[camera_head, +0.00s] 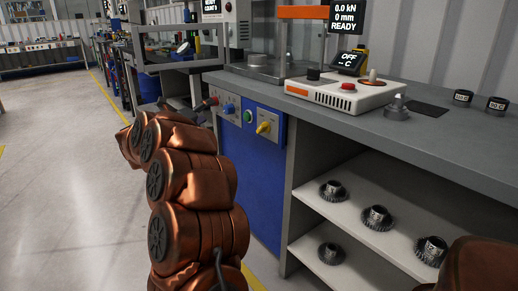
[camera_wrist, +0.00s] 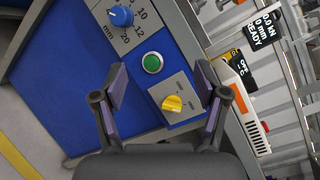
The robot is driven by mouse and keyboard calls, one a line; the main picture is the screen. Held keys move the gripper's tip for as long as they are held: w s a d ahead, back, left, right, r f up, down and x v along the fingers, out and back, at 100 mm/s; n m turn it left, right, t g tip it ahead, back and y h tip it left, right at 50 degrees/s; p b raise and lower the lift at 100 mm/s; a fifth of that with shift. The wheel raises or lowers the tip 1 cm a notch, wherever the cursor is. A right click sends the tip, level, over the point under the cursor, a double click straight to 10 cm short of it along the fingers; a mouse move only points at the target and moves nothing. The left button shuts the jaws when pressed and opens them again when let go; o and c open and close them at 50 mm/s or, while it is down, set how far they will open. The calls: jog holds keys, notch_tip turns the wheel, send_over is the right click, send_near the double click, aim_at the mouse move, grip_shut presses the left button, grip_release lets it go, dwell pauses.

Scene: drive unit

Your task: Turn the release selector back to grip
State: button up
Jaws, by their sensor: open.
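The release selector looks to be the yellow knob (camera_head: 264,127) on a grey plate on the blue cabinet front below the bench. In the wrist view the yellow knob (camera_wrist: 172,103) sits on a light plate with small marks too blurred to read, so I cannot tell which position it points to. My gripper (camera_wrist: 162,78) is open and empty in the wrist view. Its fingers spread to either side of the knob in the picture, the right finger nearer to it. I see no contact.
A green button (camera_wrist: 152,62) and a blue dial (camera_wrist: 121,16) with numbers sit beside the knob. Above is the grey bench top (camera_head: 440,143) with a white and orange unit (camera_head: 345,93). Gears (camera_head: 377,217) lie on white shelves to the right. The floor at left is clear.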

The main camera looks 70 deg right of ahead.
aim_at(259, 130)
jog(key=s+d+f+m+g+y+b, duration=0.25)
jog(key=s+f+m+g, duration=0.45)
jog(key=s, duration=0.5)
jog(key=shift+n, duration=0.3)
jog(key=shift+f+b+x, duration=0.2)
jog(key=shift+b+x, duration=0.95)
jog(key=shift+x, duration=2.95)
jog(key=c, duration=1.2)
jog(key=shift+o, duration=0.2)
